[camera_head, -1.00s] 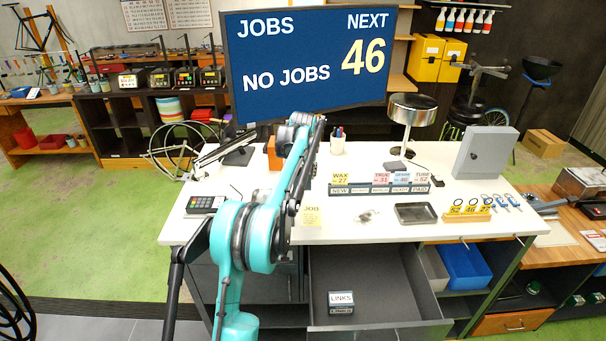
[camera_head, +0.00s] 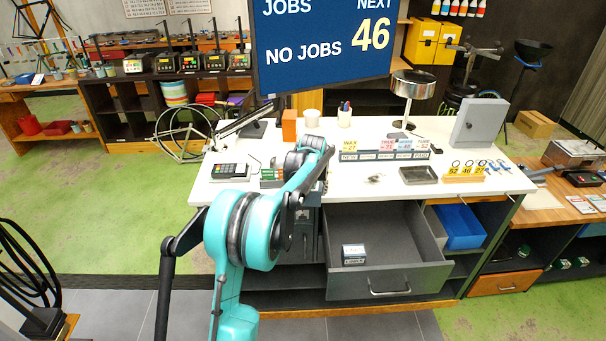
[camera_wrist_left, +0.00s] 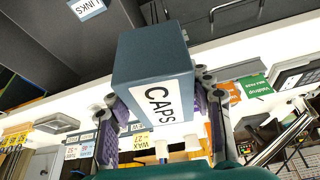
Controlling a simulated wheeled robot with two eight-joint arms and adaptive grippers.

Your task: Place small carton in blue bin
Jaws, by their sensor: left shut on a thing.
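A small dark grey carton (camera_wrist_left: 150,58) with a white CAPS label fills the middle of the left wrist view. My left gripper (camera_wrist_left: 158,90) is shut on it, with a purple-padded finger on each side. The blue bin (camera_head: 462,228) sits in an open shelf under the desk top, right of the open drawer. My right gripper is not in view.
The grey drawer (camera_head: 400,262) stands pulled out, holding a small LINKS carton (camera_head: 353,255); the rest of its floor is bare. The white desk top (camera_head: 480,187) bears a tray (camera_head: 418,175), number tags and a card terminal (camera_head: 230,171).

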